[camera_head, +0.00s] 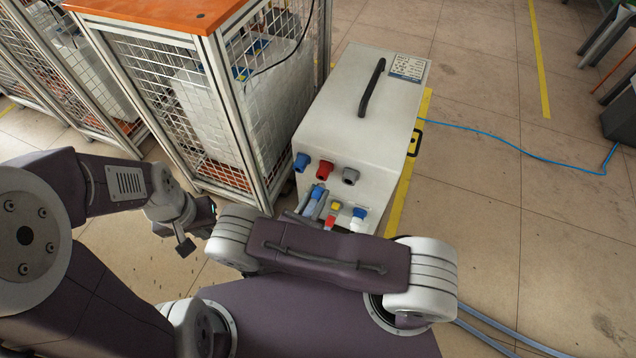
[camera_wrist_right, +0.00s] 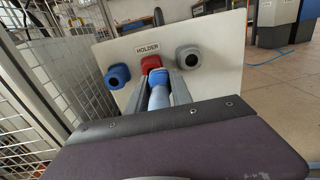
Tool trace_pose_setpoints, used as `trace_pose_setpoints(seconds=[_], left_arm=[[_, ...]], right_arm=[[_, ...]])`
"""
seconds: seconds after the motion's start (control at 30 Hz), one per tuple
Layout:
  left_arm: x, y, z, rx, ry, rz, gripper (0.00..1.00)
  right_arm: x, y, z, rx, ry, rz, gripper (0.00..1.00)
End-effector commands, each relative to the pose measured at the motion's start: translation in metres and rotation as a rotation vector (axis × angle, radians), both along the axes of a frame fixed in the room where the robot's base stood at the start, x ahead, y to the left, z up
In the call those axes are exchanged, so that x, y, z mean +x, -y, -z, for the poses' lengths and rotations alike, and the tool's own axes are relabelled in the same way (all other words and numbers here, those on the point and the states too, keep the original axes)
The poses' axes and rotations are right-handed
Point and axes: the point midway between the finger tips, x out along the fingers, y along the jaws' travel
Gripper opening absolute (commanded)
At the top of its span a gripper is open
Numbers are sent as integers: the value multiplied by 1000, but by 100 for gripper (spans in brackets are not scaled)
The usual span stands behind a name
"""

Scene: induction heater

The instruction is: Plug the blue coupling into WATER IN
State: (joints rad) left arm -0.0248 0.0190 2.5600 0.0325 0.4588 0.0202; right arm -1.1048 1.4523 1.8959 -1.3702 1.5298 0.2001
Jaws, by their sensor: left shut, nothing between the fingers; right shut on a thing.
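The blue coupling (camera_wrist_right: 157,82) with its light blue hose is between the fingers of my right gripper (camera_wrist_right: 160,88) in the right wrist view. It is in front of the heater's face, below the red fitting; whether it touches anything there is unclear. In the head view the coupling (camera_head: 317,192) and my right gripper (camera_head: 312,203) show just above my arm, in front of the white heater box (camera_head: 345,110). My left gripper (camera_head: 190,243) is shut and empty, over the floor to the left. I cannot read a WATER IN label.
Blue (camera_head: 302,162), red (camera_head: 325,169) and grey (camera_head: 350,176) fittings line the heater's face, with a HOLDER label (camera_wrist_right: 148,49) above the red one. Lower are a red-yellow part (camera_head: 333,208) and a blue-white part (camera_head: 358,215). A wire cage (camera_head: 190,100) stands close left.

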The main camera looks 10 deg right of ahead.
Motion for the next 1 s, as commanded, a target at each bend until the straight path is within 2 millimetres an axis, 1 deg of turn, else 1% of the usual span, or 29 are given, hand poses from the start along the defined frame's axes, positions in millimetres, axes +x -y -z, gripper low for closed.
trace_pose_setpoints(seconds=[0.03, 0.4, 0.8, 0.87, 1.0], left_arm=[[0, 0, 0, 0, 0, 0, 0], [0, 0, 0, 0, 0, 0, 0], [0, 0, 0, 0, 0, 0, 0], [0, 0, 0, 0, 0, 0, 0], [0, 0, 0, 0, 0, 0, 0]], right_arm=[[-9, -21, -1, 4, 4, -58, 0], [-20, -29, -1, 6, 3, -58, 0], [-22, -30, -2, 8, 5, -56, 0], [-19, -28, -2, 7, 4, -55, 0], [-4, -17, -2, 2, 2, -56, 0]])
